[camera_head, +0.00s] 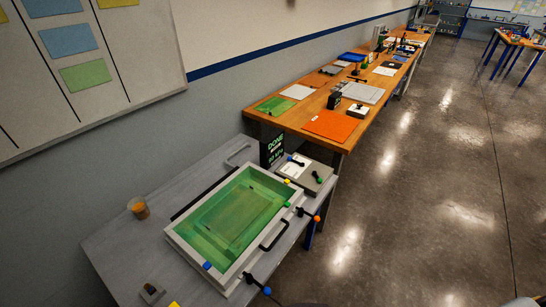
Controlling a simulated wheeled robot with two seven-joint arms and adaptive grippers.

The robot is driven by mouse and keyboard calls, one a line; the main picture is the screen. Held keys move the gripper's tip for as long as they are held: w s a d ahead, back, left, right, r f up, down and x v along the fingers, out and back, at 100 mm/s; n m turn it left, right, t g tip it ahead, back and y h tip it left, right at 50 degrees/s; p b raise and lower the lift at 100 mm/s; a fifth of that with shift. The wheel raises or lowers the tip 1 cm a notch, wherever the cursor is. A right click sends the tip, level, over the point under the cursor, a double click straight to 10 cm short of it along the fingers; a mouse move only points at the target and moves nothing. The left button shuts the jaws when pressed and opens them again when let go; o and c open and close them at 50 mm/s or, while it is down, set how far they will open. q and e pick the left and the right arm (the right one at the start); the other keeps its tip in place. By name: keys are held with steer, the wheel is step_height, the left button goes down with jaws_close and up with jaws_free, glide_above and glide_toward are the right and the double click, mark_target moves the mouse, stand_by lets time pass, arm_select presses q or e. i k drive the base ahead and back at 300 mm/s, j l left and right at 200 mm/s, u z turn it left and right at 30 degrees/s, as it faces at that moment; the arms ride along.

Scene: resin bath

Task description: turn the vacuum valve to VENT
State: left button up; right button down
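A green-lined bath (232,215) with a pale rim stands on the grey bench. A lever with an orange end (309,215) and a lever with a blue end (258,286) stick out from its right side. Behind it, a grey box (318,170) carries a white label plate, a black handle with a blue end (295,161) and a black handle with a green end (318,177). I cannot tell which of these is the vacuum valve, and no VENT marking is readable. Neither of my grippers is in view.
A black sign (272,150) reading DONE stands behind the bath. A cup of amber liquid (138,208) and a small grey item (152,292) are on the grey bench (120,245). A cluttered wooden bench (350,128) lies beyond. The floor (420,220) at right is clear.

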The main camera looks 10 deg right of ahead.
mark_target(289, 158)
steer(key=i+l+u, duration=0.15)
steer(key=l+u, duration=0.25)
steer(key=l, duration=0.45)
steer(key=i+l+u, duration=0.1)
steer(key=l+u, duration=0.25)
steer(key=l, duration=0.5)
steer(key=l+u, duration=0.4)
steer(key=l, duration=0.45)
steer(key=k, duration=0.05)
